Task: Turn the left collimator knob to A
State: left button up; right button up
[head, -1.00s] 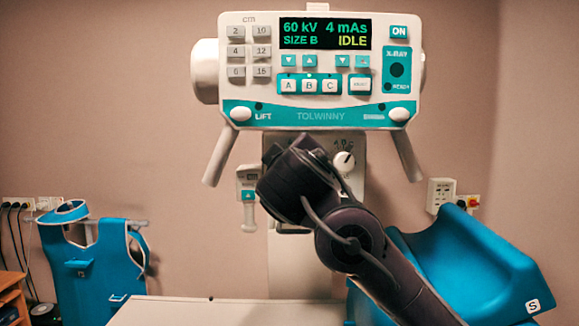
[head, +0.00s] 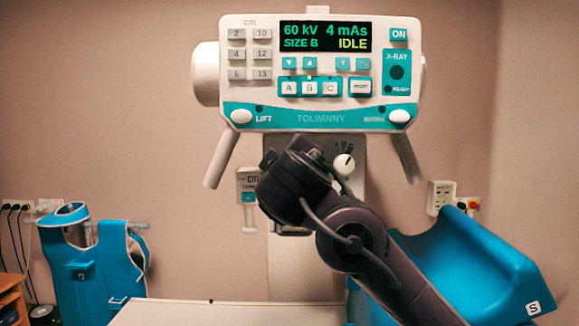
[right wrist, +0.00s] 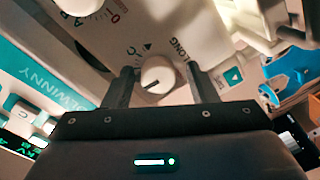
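The left collimator knob (right wrist: 158,75) is a round white dial with a dark pointer line, on the pale collimator face. In the right wrist view it sits between the two dark fingers of my right gripper (right wrist: 160,72), with a gap on each side. The gripper is open. The pointer slants to the picture's lower left; I cannot read which letter it marks. A second white knob with a letter scale (right wrist: 84,6) shows at the top left, and in the head view (head: 344,164) right of my wrist. In the head view my wrist hides the left knob. My left gripper is out of view.
The console (head: 321,118) with its display, reading SIZE B and IDLE, hangs just above my right wrist, with handles (head: 221,160) on both sides. A pale table (head: 190,313) lies below. A blue apron (head: 95,265) and a blue chair-like shell (head: 470,265) stand at either side.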

jog(key=s+b, duration=0.3)
jog(key=s, duration=0.5)
jog(key=shift+r, duration=0.15)
jog(key=shift+d, duration=0.1)
